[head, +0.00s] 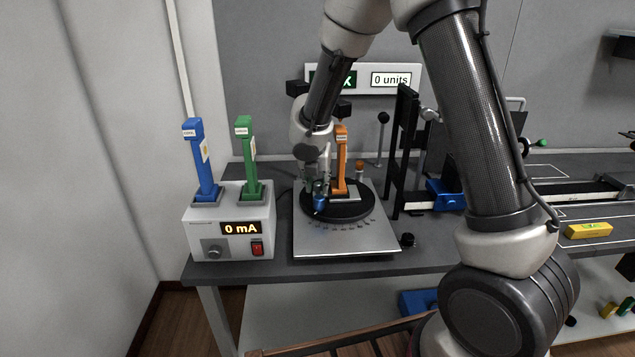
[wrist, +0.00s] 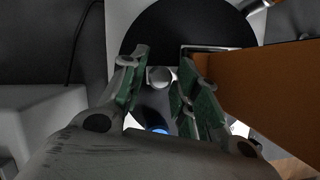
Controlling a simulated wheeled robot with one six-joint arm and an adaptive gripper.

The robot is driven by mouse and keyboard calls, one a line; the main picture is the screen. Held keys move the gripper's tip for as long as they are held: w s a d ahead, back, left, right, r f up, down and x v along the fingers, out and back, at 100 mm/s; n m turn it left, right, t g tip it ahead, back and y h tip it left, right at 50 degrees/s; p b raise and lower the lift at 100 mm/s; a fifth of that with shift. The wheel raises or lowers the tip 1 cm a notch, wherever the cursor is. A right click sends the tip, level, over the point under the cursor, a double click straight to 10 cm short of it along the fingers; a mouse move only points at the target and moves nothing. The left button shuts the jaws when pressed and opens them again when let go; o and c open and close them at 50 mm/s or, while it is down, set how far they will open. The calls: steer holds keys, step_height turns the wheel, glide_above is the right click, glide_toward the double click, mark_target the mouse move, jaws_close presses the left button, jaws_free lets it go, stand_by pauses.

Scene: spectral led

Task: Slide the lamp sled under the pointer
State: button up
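The orange lamp block (head: 341,160) stands upright on the black round turntable (head: 352,211); its orange side also fills the right of the wrist view (wrist: 275,88). My gripper (head: 318,188) is low over the turntable's left front, beside the orange block. In the wrist view my gripper's green-padded fingers (wrist: 163,62) are apart, with a small grey round knob (wrist: 160,77) between them and a visible gap at its sides. A blue part (head: 320,203) shows at the fingertips. I cannot tell for certain which part is the sled or the pointer.
A power box (head: 232,226) reading 0 mA carries a blue block (head: 202,160) and a green block (head: 248,160) at the left. A grey plate (head: 345,246) with marks lies under the turntable. A black upright frame (head: 403,150) and blue carriage (head: 445,195) stand right.

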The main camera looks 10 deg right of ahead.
steer(key=shift+c, duration=0.4)
jaws_close()
steer(key=shift+w+a, duration=0.15)
steer(key=shift+a, duration=0.8)
steer(key=shift+o, duration=0.4)
jaws_free()
steer(key=shift+r, duration=0.1)
